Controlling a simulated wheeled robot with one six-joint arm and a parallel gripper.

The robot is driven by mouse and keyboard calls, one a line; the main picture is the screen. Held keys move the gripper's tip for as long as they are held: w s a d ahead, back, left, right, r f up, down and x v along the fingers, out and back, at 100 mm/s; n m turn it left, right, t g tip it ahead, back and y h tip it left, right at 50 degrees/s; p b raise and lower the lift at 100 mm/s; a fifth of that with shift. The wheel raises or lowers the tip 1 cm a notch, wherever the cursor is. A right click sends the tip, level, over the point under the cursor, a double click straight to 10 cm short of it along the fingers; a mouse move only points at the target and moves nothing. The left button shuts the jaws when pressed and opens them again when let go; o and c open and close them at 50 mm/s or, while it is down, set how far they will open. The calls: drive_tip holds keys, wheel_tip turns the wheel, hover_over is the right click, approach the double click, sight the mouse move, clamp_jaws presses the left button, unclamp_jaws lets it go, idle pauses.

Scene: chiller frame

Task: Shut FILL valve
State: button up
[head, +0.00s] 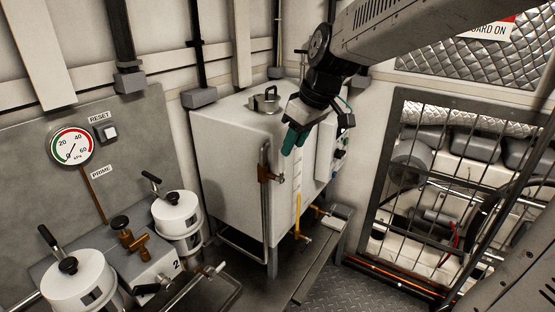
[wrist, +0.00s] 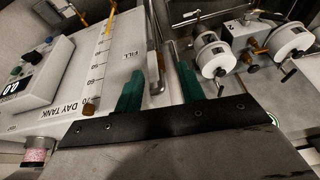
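The FILL label (wrist: 131,52) is on the white day tank (wrist: 85,70) in the wrist view. In the head view the tank (head: 235,150) stands mid-picture, with a grey vertical pipe (head: 265,205) at its front corner and a small brass fitting (head: 280,178) beside the pipe, probably the FILL valve. Its lever position is not clear. My gripper (head: 293,147) is above that fitting, pointing down, with teal fingers. In the wrist view my gripper (wrist: 160,70) is open, its fingers apart with the pipe (wrist: 154,65) showing between them. I see nothing held; contact cannot be told.
A yellow-marked sight gauge (head: 297,195) and a control box (head: 332,145) are on the tank. White canisters (head: 178,218) and a brass valve (head: 128,235) stand at lower left. A barred grille (head: 450,190) is at the right.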

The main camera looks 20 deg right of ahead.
sight(280, 158)
drive_tip(key=shift+n, duration=0.4)
drive_tip(key=w+f, duration=0.2)
drive_tip(key=w+a+f, duration=0.1)
drive_tip(key=f, duration=0.2)
drive_tip(key=w+f, duration=0.2)
drive_tip(key=shift+w+a+f, duration=0.35)
clamp_jaws()
